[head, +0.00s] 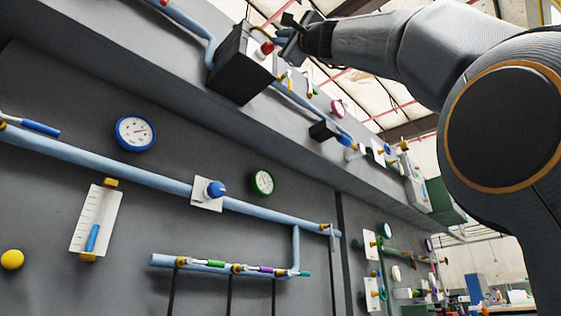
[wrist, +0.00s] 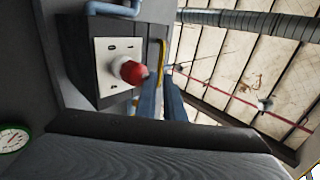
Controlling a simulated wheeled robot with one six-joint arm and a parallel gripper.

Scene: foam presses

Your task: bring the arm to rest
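My gripper (head: 290,36) is raised at the top of the head view, at the end of my grey arm. It shows close in front of, or beside, a black box (head: 232,72) with a red button (head: 266,47); the depth between them is unclear. In the wrist view the same kind of box (wrist: 83,60) with a red mushroom button (wrist: 131,70) is left of centre. Two dark blue bars stand beside it; I cannot tell whether they are my fingers or pipes. Nothing is visibly held, and the finger gap is too small to judge.
The grey panel wall carries a blue gauge (head: 135,132), a green gauge (head: 262,182), a blue knob (head: 215,189), a yellow ball knob (head: 12,259) and light-blue pipes (head: 110,158). More valves and pipes are at lower right. The space under the ceiling looks open.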

